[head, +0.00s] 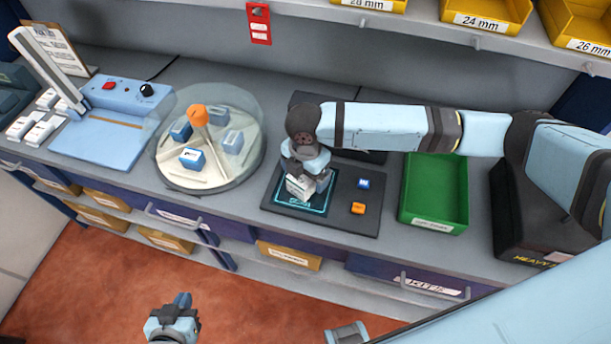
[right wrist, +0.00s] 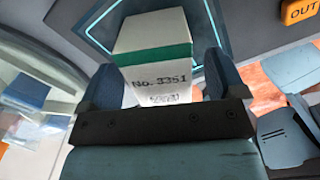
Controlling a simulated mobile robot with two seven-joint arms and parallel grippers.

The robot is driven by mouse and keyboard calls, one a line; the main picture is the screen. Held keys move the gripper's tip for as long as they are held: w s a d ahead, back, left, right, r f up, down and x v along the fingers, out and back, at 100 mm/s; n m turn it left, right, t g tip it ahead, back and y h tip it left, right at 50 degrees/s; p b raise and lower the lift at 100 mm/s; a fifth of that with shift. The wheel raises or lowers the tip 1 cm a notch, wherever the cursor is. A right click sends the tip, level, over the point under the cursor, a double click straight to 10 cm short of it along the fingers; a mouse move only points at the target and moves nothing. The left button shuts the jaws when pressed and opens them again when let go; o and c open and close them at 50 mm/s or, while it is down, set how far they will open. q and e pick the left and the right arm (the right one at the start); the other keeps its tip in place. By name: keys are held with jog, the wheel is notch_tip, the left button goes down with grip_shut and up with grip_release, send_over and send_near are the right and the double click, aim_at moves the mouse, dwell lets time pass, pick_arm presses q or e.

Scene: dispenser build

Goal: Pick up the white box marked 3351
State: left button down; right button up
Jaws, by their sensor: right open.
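The white box marked 3351 (head: 299,188) stands on the dark pad inside a glowing cyan square. In the right wrist view the box (right wrist: 155,78) has a green band and the print "No. 3351". My right gripper (head: 306,172) is over the box from above. Its two blue fingers (right wrist: 168,80) stand open on either side of the box; whether they touch it is not clear. My left gripper (head: 181,301) is low in the head view, over the red floor and away from the bench; its finger gap is too small to judge.
The dark pad (head: 342,217) also bears a blue and an orange button. A green tray (head: 436,190) stands to its right. A round clear-walled dispenser (head: 207,145) with several blue and white boxes stands to its left. Yellow bins (head: 487,14) line the shelf above.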

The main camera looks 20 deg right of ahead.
jog(key=shift+f, duration=0.2)
jog(key=c, duration=1.2)
jog(key=shift+r, duration=0.15)
